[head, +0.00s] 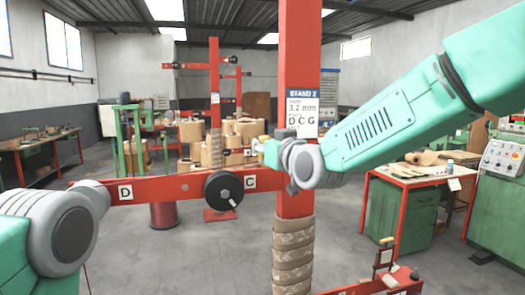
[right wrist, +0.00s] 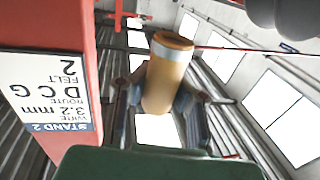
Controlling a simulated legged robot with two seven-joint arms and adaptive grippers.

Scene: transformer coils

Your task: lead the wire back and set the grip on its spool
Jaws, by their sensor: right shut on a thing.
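My right gripper (head: 268,150) is beside the red upright post, at the height of its sign. In the right wrist view the right gripper (right wrist: 168,100) is shut on a tan cylindrical grip (right wrist: 163,85) with a pale band near its brown end. A thin red line, perhaps the wire (right wrist: 250,48), runs right from behind that end. A black round disc with a handle (head: 223,190) sits on the red crossbar between labels D and C; I cannot tell whether it is the spool.
The red post (head: 298,70) bears a sign (head: 302,112) reading stand 2, 3.2 mm, D C G. The red crossbar (head: 160,191) runs left from it. A low red bar with small fittings (head: 385,275) is at lower right. A green-and-red workbench (head: 405,215) stands behind.

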